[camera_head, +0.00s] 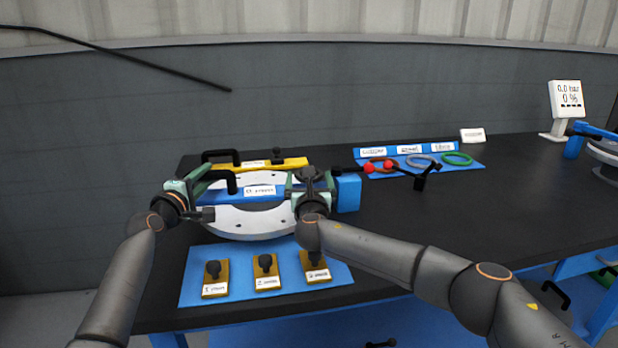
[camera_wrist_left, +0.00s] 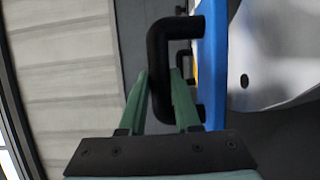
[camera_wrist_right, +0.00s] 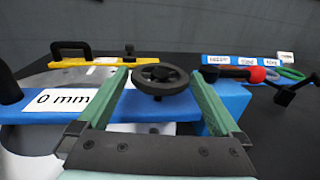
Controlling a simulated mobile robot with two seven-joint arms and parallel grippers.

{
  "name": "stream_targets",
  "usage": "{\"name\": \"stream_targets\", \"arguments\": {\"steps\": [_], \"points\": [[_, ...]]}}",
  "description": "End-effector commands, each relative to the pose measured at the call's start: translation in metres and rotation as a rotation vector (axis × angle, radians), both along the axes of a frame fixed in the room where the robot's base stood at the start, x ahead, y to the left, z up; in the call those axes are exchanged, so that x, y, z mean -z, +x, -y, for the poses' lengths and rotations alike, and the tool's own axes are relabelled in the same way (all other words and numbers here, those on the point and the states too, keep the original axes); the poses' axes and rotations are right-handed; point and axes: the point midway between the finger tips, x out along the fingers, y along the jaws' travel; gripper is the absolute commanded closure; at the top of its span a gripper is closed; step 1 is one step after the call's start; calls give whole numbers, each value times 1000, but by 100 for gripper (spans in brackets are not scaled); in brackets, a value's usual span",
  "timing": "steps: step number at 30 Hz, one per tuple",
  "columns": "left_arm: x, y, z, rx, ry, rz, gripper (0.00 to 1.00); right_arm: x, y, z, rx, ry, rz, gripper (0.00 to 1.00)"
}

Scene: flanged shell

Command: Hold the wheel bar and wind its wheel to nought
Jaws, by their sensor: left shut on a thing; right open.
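The wheel bar is a blue bar (camera_head: 240,195) lying across a white ring plate, with a black handle at its left end and a black handwheel (camera_wrist_right: 160,79) near its right end. My left gripper (camera_head: 208,178) is shut on the black handle (camera_wrist_left: 163,60), which passes between its green fingers in the left wrist view. My right gripper (camera_wrist_right: 161,76) is open, its fingers on either side of the wheel with narrow gaps. A white label (camera_wrist_right: 62,101) on the bar reads "0 mm" in the right wrist view. A blue block (camera_head: 347,193) is at the bar's right end.
A yellow bar (camera_head: 287,164) with a black handle lies behind. In front, a blue mat (camera_head: 190,288) carries three tan blocks with black knobs.

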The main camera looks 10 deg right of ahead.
Motion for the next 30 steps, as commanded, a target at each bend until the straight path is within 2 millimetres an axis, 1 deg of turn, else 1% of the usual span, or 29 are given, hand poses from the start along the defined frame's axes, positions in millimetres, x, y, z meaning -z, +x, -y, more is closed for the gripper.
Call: {"name": "stream_targets", "arguments": {"steps": [1,6,16,30], "points": [[-5,0,0,-1,-7,8,100,-1,3,0,-1,0,1,0],[-5,0,0,-1,-7,8,100,-1,9,1,-1,1,1,0],[-5,0,0,-1,-7,8,100,-1,10,1,-1,1,1,0],[-5,0,0,-1,-7,8,100,-1,10,2,-1,1,0,53]]}}
